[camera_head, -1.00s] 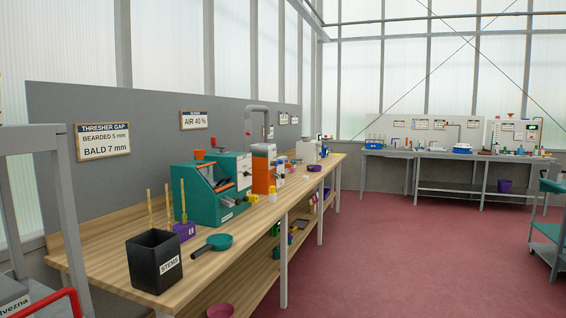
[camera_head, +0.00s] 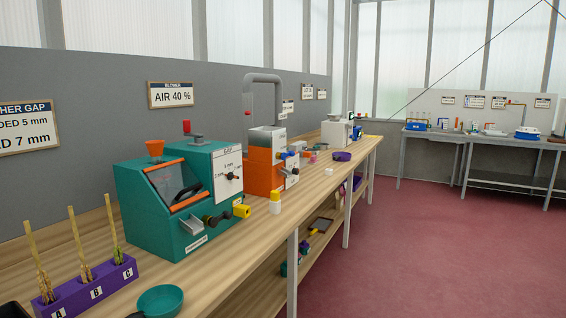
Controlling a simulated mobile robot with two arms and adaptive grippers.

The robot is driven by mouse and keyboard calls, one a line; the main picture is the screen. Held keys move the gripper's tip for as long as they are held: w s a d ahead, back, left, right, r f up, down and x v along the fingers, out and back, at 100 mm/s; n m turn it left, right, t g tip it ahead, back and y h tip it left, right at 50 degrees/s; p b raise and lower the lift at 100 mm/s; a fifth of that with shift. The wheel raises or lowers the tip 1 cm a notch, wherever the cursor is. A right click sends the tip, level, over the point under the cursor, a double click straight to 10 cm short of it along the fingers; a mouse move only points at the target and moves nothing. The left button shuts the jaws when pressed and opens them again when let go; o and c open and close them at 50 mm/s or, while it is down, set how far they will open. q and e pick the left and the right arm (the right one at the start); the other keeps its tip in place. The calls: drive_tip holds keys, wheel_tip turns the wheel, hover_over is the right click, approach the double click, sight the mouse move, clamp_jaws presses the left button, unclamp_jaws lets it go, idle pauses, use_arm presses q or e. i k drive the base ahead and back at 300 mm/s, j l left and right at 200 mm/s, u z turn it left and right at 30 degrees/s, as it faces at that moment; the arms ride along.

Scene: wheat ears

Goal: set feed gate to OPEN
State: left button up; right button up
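No part in view is legibly marked as the feed gate, so I cannot tell which it is or how it is set. A teal machine (camera_head: 150,220) stands on the bench with an orange funnel (camera_head: 154,149) and a red-topped knob (camera_head: 187,128) on top. Its right face has a dial plate marked GAP (camera_head: 229,170), and a dark crank-like handle (camera_head: 216,219) is below. Behind it is an orange and grey machine (camera_head: 260,175) with a bent grey pipe (camera_head: 275,78). Neither of my grippers is in view.
The wooden bench (camera_head: 250,245) runs away along the left wall. A purple holder (camera_head: 88,289) with wheat ears and a teal pan (camera_head: 160,300) are at the near end. A yellow-capped bottle (camera_head: 275,202) stands by the edge. The red floor (camera_head: 440,260) on the right is clear.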

sight(288, 155)
drive_tip(key=i+l, duration=0.25)
drive_tip(key=i, duration=0.15)
drive_tip(key=i+l, duration=0.2)
drive_tip(key=i, duration=0.25)
drive_tip(key=i+l+u, duration=0.25)
drive_tip(key=i+l, duration=0.2)
drive_tip(key=i+l+u, duration=0.25)
drive_tip(key=i+l, duration=0.35)
drive_tip(key=i+l+u, duration=0.25)
drive_tip(key=i+l, duration=0.25)
drive_tip(key=l, duration=0.2)
